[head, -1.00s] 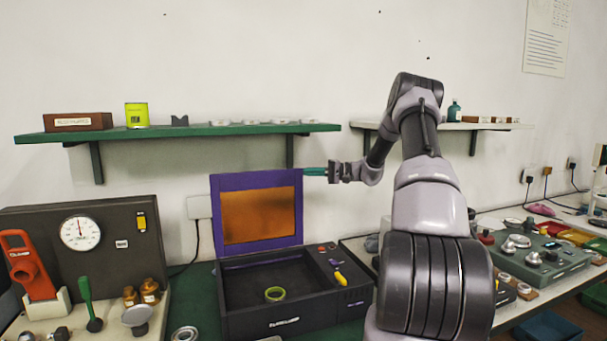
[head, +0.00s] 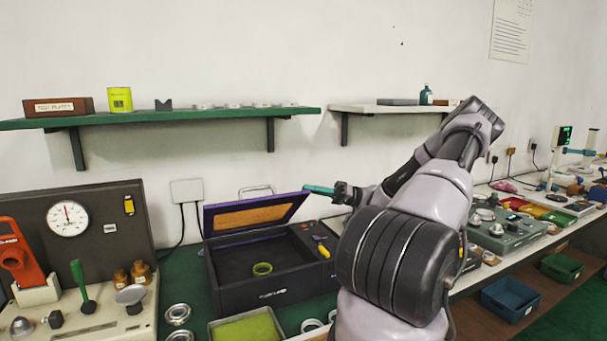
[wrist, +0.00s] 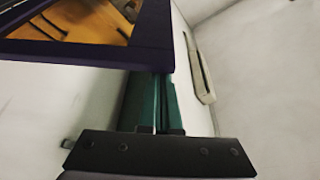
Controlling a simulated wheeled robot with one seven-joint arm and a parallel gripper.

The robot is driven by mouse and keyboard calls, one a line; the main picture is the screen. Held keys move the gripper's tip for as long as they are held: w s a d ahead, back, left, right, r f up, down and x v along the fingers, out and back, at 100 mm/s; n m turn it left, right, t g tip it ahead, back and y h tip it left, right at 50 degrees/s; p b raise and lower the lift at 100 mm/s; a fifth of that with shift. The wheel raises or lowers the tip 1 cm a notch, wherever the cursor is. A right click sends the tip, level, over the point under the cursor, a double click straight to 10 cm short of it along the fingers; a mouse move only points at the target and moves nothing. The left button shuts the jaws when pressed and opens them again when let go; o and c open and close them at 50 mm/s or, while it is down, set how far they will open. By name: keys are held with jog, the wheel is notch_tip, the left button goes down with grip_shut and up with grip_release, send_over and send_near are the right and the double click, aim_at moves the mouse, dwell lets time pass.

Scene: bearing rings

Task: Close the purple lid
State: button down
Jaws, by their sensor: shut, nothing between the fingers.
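The purple lid (head: 255,213) with its amber window is hinged at the back of the black box (head: 270,283). It is tilted forward, partly lowered over the box and still well above its front rim. A yellow-green ring (head: 262,268) lies inside the box. My gripper (head: 318,190) is shut and empty, its teal fingers at the lid's upper right corner. In the wrist view the shut fingers (wrist: 158,100) are beside the lid's purple frame (wrist: 90,52); I cannot tell whether they touch it.
A green shelf (head: 170,118) with a yellow-green can (head: 120,99) is on the wall above. A grey gauge case (head: 80,235) stands left of the box. A tray with a green pad (head: 247,331) and metal rings (head: 177,314) lie in front.

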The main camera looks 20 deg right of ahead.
jog(key=shift+n, duration=0.7)
jog(key=s+f, duration=0.2)
jog(key=f, duration=0.1)
jog(key=s+f, duration=0.2)
jog(key=f, duration=0.1)
jog(key=s+f, duration=0.2)
jog(key=f, duration=0.1)
jog(key=shift+s+f, duration=0.15)
jog(key=shift+f, duration=0.15)
jog(key=shift+s+f, duration=0.3)
jog(key=shift+f, duration=0.6)
